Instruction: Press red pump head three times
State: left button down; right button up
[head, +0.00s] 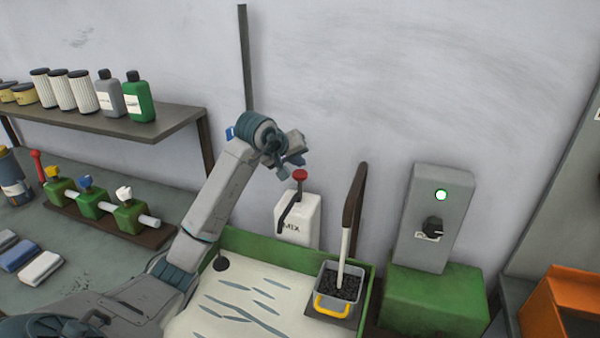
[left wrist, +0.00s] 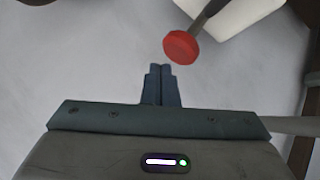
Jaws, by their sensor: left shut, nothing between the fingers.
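The red pump head (head: 300,175) tops a white bottle (head: 298,218) with a dark spout, standing against the back wall behind the green-rimmed tray. My left gripper (head: 292,160) is just above the pump head in the head view. In the left wrist view the shut fingertips (left wrist: 161,70) are empty, and the red pump head (left wrist: 181,47) shows just beyond them, slightly to the right. A small gap shows between fingertips and pump head there. The white bottle (left wrist: 243,18) is partly cut off by the top edge. My right gripper is not in view.
A green tray (head: 265,246) holds a pale surface with dark streaks. A grey container with a yellow handle (head: 328,305) and an upright dark-topped handle (head: 354,195) stand right of the bottle. A grey control box (head: 433,215) is farther right. A shelf (head: 150,128) with bottles is at left.

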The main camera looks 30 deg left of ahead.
aim_at(299, 172)
pick_arm(q)
jog(key=shift+f+b, duration=0.4)
jog(key=shift+f, duration=0.05)
jog(key=shift+s+f+b, duration=0.1)
jog(key=shift+f+b, duration=0.85)
jog(key=shift+f, duration=0.3)
dwell(1.1)
dwell(0.4)
jog(key=shift+r+p, duration=0.95)
jog(key=shift+r, duration=0.65)
jog(key=shift+r, duration=0.15)
jog(key=shift+r+p, duration=1.65)
jog(key=shift+r, duration=0.8)
